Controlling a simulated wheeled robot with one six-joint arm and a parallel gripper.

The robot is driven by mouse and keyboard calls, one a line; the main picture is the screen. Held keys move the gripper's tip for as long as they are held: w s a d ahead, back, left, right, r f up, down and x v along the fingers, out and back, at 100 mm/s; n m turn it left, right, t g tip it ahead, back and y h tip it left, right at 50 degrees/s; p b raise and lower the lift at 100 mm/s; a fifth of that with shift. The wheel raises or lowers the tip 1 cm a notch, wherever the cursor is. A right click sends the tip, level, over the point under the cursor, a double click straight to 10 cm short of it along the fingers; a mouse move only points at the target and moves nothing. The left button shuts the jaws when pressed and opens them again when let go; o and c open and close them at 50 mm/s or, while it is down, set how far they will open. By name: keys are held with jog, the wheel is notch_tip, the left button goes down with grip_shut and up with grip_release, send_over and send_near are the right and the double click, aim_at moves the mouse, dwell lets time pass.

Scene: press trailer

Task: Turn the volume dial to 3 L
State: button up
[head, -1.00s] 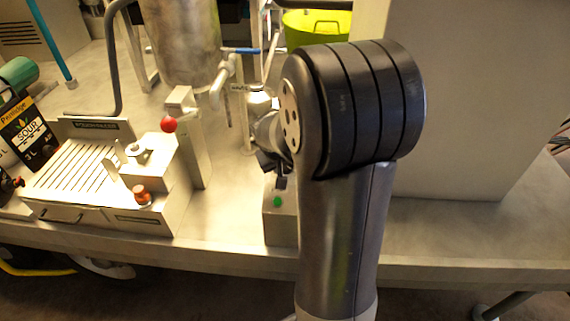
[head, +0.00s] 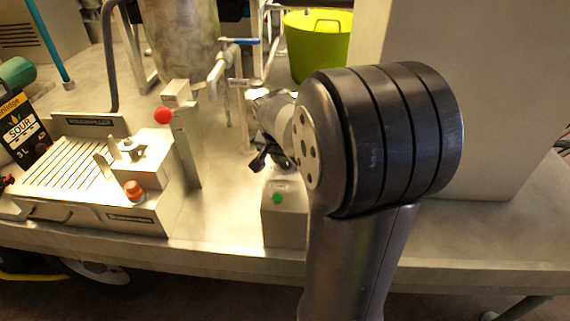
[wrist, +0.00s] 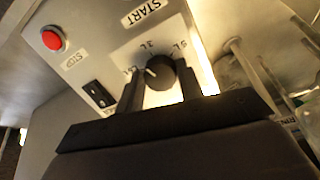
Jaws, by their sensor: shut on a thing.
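The volume dial (wrist: 160,73) is a round black knob on a pale panel in the wrist view. Its white pointer mark is on the knob's left side, on the side of the partly hidden left label. The 3 L label (wrist: 148,46) is above the knob and the 5 L label (wrist: 180,46) is to the upper right. My gripper (wrist: 160,88) has one dark finger on each side of the knob and is shut on it. In the head view my gripper (head: 262,160) is just above the control box (head: 284,222); the dial cannot be made out there.
A red stop button (wrist: 52,39) and a black rocker switch (wrist: 98,94) are left of the dial. A red-knobbed lever (head: 163,115) and a slotted tray (head: 65,165) stand to the left. A tall pale block (head: 470,100) is at right.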

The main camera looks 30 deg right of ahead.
jog(key=shift+m+b, duration=0.75)
jog(key=shift+m, duration=1.15)
jog(key=o, duration=1)
jog(key=v, duration=1.1)
jog(key=shift+d+p, duration=0.2)
jog(key=shift+p, duration=0.1)
jog(key=shift+f, duration=0.1)
jog(key=x, duration=1.1)
jog(key=shift+a+b, duration=0.15)
jog(key=shift+b, duration=0.2)
